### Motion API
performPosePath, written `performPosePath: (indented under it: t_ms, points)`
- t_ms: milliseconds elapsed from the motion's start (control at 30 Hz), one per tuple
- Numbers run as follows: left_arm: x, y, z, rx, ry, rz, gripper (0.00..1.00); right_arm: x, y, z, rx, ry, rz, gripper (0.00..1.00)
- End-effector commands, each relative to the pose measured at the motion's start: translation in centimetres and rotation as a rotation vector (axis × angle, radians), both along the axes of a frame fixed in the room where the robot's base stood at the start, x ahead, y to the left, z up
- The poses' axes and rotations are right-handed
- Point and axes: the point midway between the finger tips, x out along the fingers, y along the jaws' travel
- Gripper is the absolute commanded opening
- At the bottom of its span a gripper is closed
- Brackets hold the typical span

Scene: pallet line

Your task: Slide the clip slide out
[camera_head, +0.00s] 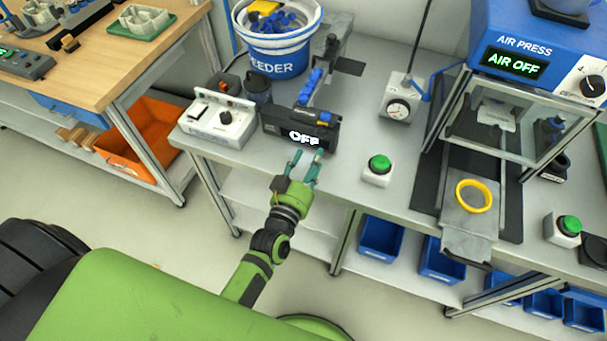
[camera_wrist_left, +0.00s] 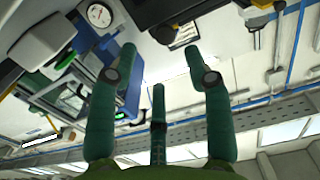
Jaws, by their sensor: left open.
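The clip feeder's black front unit (camera_head: 301,132) stands on the grey bench and its display reads OFF. A track with blue clips (camera_head: 313,86) runs back from it toward the bucket. A small blue and orange piece (camera_head: 324,118) shows on top of the unit at its right; I cannot tell which part is the clip slide. My left gripper (camera_head: 305,161) is open just in front of the unit, near the bench's front edge. In the left wrist view the gripper's fingers (camera_wrist_left: 160,55) are apart with nothing between them. My right gripper is not in view.
A white control box (camera_head: 218,120) stands left of the unit, the blue and white feeder bucket (camera_head: 275,45) behind it. A green button (camera_head: 379,165) and a gauge (camera_head: 397,108) are to the right. The air press (camera_head: 530,60) reads AIR OFF; a yellow ring (camera_head: 473,196) lies before it.

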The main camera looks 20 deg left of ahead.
Motion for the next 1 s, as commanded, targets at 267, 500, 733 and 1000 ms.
performPosePath:
  t_ms: [267,500,733,1000]
  points:
    - [-4.3,0.0,0.0,0.0,0.001,-0.002,0.5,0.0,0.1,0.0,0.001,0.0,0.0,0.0]
    - [-5.0,0.0,0.0,-0.001,0.0,-0.002,0.5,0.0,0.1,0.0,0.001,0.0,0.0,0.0]
    - [-5.0,0.1,0.0,0.0,0.001,-0.002,0.5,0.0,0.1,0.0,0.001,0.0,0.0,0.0]
    - [-5.1,-0.1,-0.9,0.002,0.02,-0.008,0.5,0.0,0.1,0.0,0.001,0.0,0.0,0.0]
